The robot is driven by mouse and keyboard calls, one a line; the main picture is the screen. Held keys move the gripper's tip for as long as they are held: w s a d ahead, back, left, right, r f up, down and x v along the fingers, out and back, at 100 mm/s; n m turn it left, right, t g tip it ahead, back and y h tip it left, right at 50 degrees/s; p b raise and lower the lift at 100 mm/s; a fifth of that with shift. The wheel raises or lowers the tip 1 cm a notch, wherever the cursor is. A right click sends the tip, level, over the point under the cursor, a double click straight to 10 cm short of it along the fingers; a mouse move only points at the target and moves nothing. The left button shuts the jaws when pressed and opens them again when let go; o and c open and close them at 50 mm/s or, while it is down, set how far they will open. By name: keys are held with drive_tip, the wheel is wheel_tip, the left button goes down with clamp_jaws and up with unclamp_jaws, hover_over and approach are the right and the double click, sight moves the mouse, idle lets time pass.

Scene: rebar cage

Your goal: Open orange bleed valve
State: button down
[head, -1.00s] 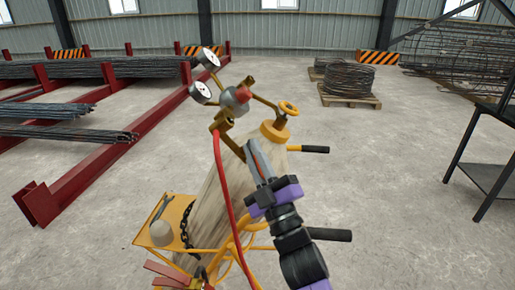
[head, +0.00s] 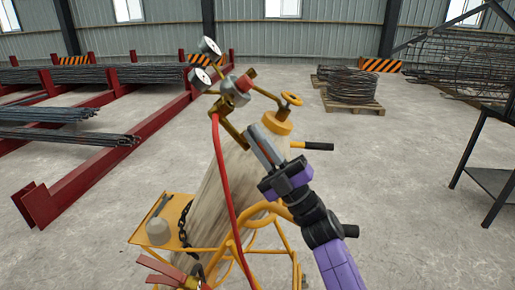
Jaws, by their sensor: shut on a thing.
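A grey regulator with a red knob (head: 243,84), two round gauges (head: 200,78) and brass fittings (head: 229,112) sits at the top of a tilted, wood-textured cylinder (head: 225,165). My gripper (head: 257,132) is beside the lower end of the brass fitting, in front of the cylinder's upper part. Its grey fingers are close together, with a thin orange-brown strip showing between them. I take this for the orange bleed valve (head: 268,150); the fingers hide most of it.
A red hose (head: 222,170) hangs from the fitting, left of my gripper. The yellow cart (head: 160,236) carries a chain and a small shelf. A black cart handle (head: 318,146) sticks out right. Red rebar racks (head: 95,165) stand left, a dark metal stand (head: 490,180) right.

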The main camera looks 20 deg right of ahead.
drive_tip(key=shift+a, duration=0.1)
idle(0.3)
drive_tip(key=c, duration=1.8)
unclamp_jaws()
drive_tip(key=shift+s+f, duration=0.1)
drive_tip(key=shift+f, duration=0.1)
drive_tip(key=s+d, duration=0.2)
drive_tip(key=s+d+b, duration=0.1)
drive_tip(key=s+d, duration=0.1)
drive_tip(key=shift+f, duration=0.4)
drive_tip(key=o, duration=1.1)
drive_tip(key=s+d, duration=0.3)
drive_tip(key=shift+s+d+r, duration=0.1)
drive_tip(key=shift+s+d, duration=0.15)
drive_tip(key=shift+s+d+r+b, duration=0.15)
drive_tip(key=shift+s+d+b, duration=0.15)
drive_tip(key=shift+s+d, duration=0.5)
drive_tip(key=c, duration=1.1)
drive_tip(key=shift+s, duration=0.15)
